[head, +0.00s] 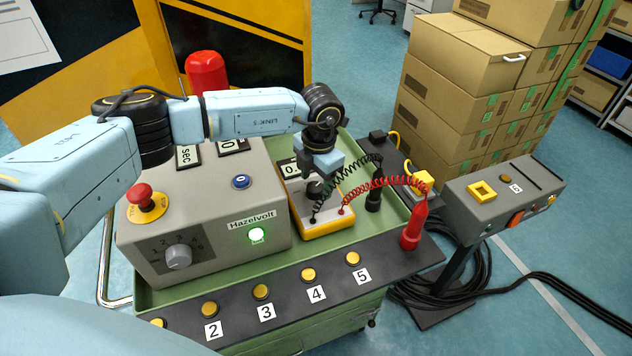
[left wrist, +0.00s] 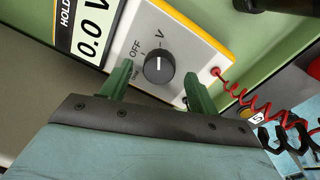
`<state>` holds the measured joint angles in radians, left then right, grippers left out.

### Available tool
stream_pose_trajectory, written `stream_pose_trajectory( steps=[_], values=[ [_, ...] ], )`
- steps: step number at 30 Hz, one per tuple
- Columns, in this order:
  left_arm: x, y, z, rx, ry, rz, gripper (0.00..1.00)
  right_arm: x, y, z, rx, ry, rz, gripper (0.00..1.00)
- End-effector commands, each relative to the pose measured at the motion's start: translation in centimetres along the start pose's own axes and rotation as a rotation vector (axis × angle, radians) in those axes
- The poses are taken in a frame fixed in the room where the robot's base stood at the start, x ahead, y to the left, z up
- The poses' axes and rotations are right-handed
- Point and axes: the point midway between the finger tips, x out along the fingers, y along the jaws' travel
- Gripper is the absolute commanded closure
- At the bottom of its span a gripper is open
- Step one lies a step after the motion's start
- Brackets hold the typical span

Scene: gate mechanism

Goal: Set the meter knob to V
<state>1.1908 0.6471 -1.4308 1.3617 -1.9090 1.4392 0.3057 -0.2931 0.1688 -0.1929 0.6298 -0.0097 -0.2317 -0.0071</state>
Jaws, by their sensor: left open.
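The yellow-rimmed meter (head: 328,222) lies in the green tray, and its grey face (left wrist: 190,48) fills the middle of the left wrist view. Its black knob (left wrist: 159,67) has a white mark that points up in that view, roughly toward the V label (left wrist: 160,33). The OFF label (left wrist: 136,49) is to the left of the V. The display (left wrist: 92,28) reads 0.0 V. My left gripper (left wrist: 158,72) is open, with one green finger on each side of the knob; contact cannot be told. In the head view my left gripper (head: 321,168) is above the meter.
The grey Hazelvolt box (head: 205,215) stands left of the meter. A coiled red lead (head: 385,184), a dark coiled lead (head: 335,180) and a red probe (head: 414,226) are close on the right. Numbered buttons (head: 308,275) line the front edge. Cartons (head: 460,90) stand behind.

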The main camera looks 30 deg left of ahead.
Motion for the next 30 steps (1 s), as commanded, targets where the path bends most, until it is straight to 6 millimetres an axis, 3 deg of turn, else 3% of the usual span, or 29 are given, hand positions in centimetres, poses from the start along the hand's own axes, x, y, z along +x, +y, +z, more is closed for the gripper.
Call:
stream_pose_trajectory(
  steps=[4, 9, 15, 21, 30],
  values=[
    [-3.6, 0.1, 0.1, -0.001, -0.006, 0.0, 0.39, -0.5, 0.0, 1.2, -0.002, -0.018, -0.001, 0.64],
    [-7.5, 0.1, 0.1, 0.0, -0.006, 0.001, 0.39, -1.0, -0.2, 0.9, 0.0, -0.014, -0.005, 0.64],
    [-10.6, 0.1, 0.0, -0.002, -0.003, 0.001, 0.39, -1.3, -1.0, 0.4, 0.003, -0.006, -0.015, 0.64],
    [-11.7, 0.1, 0.0, -0.002, -0.002, 0.001, 0.39, -1.4, -1.8, 0.1, 0.007, -0.004, -0.024, 0.64],
    [-11.7, 0.1, 0.0, -0.001, -0.002, 0.001, 0.39, -1.4, -1.8, 0.1, 0.008, -0.004, -0.025, 0.64]
  ],
)
